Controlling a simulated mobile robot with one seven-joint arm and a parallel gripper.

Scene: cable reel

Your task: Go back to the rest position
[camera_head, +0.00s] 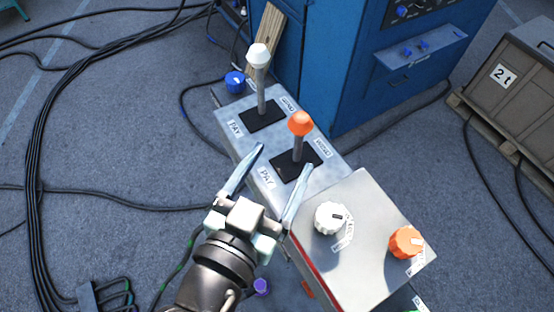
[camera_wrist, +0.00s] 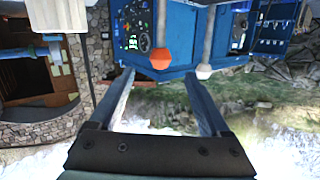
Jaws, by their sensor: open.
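My gripper (camera_head: 284,158) is open and empty in the head view. Its two fingers are spread just in front of the orange-knobbed lever (camera_head: 300,124), which stands upright on the grey control console (camera_head: 335,158). The lever's knob appears beyond and between my fingertips, and I see no contact. A white-knobbed lever (camera_head: 258,56) stands farther back on the same console. In the wrist view my open gripper (camera_wrist: 157,80) has both fingers apart, with the orange knob (camera_wrist: 158,58) and the white knob (camera_wrist: 204,71) beyond them.
A raised box with a white dial (camera_head: 331,216) and an orange dial (camera_head: 406,242) is right of my gripper. A blue cabinet (camera_head: 340,70) stands behind the console. A block marked "2t" (camera_head: 520,85) sits at right. Black cables (camera_head: 45,150) cross the floor at left.

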